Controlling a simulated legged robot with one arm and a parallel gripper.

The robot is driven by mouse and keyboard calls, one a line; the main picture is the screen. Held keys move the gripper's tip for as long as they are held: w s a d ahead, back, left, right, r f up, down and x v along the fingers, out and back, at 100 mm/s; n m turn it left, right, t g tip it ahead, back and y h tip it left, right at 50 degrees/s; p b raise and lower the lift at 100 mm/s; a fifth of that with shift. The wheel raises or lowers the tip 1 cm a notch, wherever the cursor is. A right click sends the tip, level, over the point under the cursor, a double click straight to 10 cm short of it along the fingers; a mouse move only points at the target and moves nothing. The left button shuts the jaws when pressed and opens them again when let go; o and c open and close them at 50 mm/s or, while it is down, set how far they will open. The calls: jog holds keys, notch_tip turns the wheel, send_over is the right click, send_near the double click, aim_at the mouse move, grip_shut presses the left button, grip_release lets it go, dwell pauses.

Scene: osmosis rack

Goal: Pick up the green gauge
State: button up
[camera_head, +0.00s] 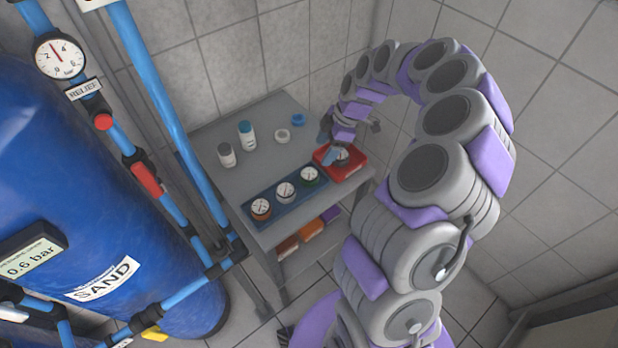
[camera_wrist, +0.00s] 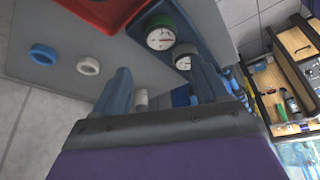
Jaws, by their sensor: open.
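The green gauge (camera_head: 309,175) is a round white dial with a green rim. It sits in the blue tray (camera_head: 272,217) on the grey table, at the end nearest the red tray. In the wrist view the green gauge (camera_wrist: 161,36) is beyond the fingertips, upper middle, with nothing between it and the camera. My gripper (camera_wrist: 162,66) has its two blue fingers apart and empty. In the head view my gripper (camera_head: 333,154) is over the red tray, right of the green gauge and apart from it.
A grey gauge (camera_head: 285,190) and an orange gauge (camera_head: 260,208) share the blue tray. Two bottles (camera_head: 246,135) (camera_head: 226,155), a white ring (camera_head: 282,136) and a blue ring (camera_head: 298,119) stand behind. Tiled walls enclose the table's back and right.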

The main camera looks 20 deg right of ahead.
aim_at(310, 173)
jog(key=b+x, duration=0.2)
jog(key=x, duration=0.9)
jog(key=shift+f+b, duration=0.1)
jog(key=shift+b, duration=0.25)
jog(key=c, duration=0.8)
jog(key=shift+o, duration=0.2)
